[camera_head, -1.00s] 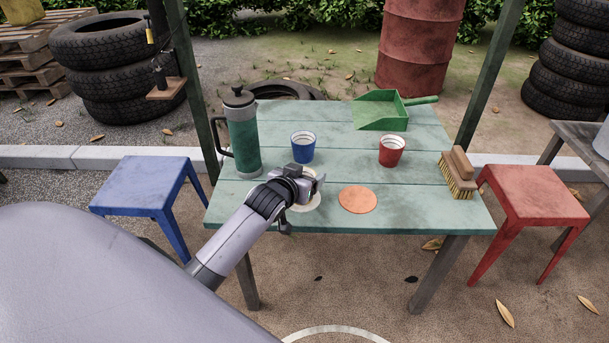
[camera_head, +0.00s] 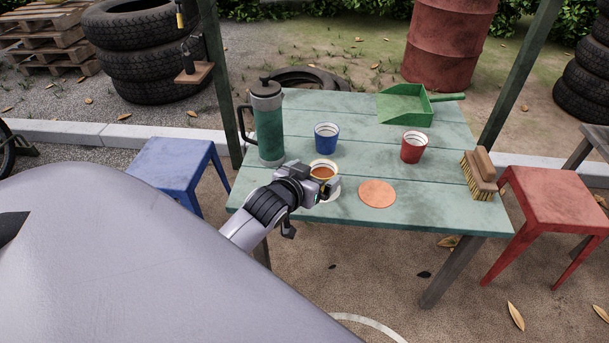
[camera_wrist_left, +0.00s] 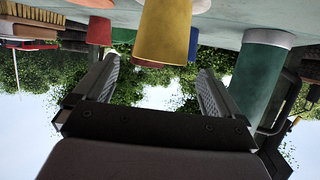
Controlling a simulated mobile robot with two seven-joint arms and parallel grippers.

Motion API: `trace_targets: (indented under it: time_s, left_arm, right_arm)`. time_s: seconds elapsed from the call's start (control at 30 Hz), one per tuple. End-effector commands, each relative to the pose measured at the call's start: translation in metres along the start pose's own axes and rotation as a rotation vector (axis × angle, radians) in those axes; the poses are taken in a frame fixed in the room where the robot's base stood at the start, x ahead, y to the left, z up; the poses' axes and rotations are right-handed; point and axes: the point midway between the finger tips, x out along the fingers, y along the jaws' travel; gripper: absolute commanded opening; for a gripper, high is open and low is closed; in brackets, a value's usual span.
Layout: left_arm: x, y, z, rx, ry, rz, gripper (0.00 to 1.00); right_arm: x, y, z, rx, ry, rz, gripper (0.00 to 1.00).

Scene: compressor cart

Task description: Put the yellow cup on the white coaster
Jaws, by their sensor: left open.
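The yellow cup (camera_head: 323,170), with a brown drink in it, stands upright at the table's near left. It also shows large in the left wrist view (camera_wrist_left: 163,30), where the picture is upside down. The white coaster (camera_head: 334,195) shows in part at the cup's foot; the cup appears to stand on it, but my gripper hides most of the base. My left gripper (camera_head: 322,183) is at the cup's near left side. In the left wrist view its jaws (camera_wrist_left: 158,70) are open, with the cup ahead between their lines and no grip visible. My right gripper is not in view.
The orange coaster (camera_head: 377,193) lies just right. A blue cup (camera_head: 326,138), a red cup (camera_head: 414,147) and a green flask (camera_head: 268,125) stand behind. A brush (camera_head: 479,175) and green dustpan (camera_head: 405,105) are farther right and back. The table's front right is clear.

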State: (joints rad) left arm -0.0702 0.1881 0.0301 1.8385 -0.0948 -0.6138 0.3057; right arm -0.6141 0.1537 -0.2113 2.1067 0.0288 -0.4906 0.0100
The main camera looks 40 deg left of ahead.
Motion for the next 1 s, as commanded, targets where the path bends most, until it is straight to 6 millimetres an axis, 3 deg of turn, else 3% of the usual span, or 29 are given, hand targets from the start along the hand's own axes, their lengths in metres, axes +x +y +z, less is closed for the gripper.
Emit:
trace_targets:
  time_s: [0.2, 0.43, 0.57, 0.7, 0.8, 1.0]
  left_arm:
    - [-0.035, 0.001, 0.000, -0.002, -0.003, 0.001, 0.98]
    - [-0.050, 0.003, 0.006, 0.005, -0.011, 0.009, 0.98]
    - [-0.069, 0.028, 0.045, 0.051, -0.070, 0.081, 0.98]
    - [-0.109, 0.069, 0.103, 0.110, -0.156, 0.207, 0.98]
    - [-0.138, 0.093, 0.134, 0.135, -0.203, 0.284, 0.98]
    - [-0.168, 0.115, 0.159, 0.151, -0.241, 0.357, 0.98]
  right_arm:
    - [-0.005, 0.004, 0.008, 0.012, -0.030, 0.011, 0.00]
    - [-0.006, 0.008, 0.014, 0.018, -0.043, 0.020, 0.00]
    - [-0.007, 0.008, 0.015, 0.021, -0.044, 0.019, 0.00]
    - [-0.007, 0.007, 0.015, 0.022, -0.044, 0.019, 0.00]
    - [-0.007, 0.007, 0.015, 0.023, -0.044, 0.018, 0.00]
    - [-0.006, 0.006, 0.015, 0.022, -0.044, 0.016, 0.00]
